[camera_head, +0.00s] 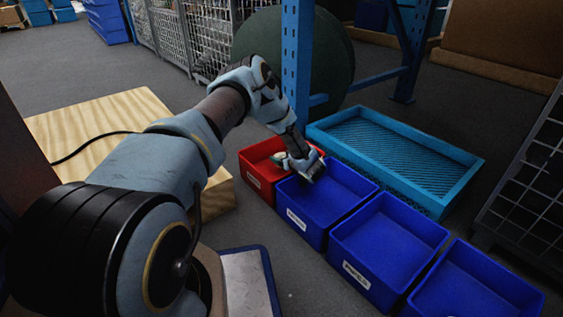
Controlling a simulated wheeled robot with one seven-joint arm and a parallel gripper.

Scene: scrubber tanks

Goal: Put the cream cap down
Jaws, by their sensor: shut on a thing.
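My gripper (306,166) hangs from my arm above the border between the red bin (255,170) and the nearest blue bin (310,224). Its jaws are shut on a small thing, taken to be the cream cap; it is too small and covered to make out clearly. The visible floor of the nearest blue bin looks empty.
Two more blue bins (388,240) (475,285) continue the row to the lower right and look empty. A light blue mesh crate (395,150) lies behind the row. A blue rack post (297,60) rises close behind my gripper. A wooden box (90,125) stands left.

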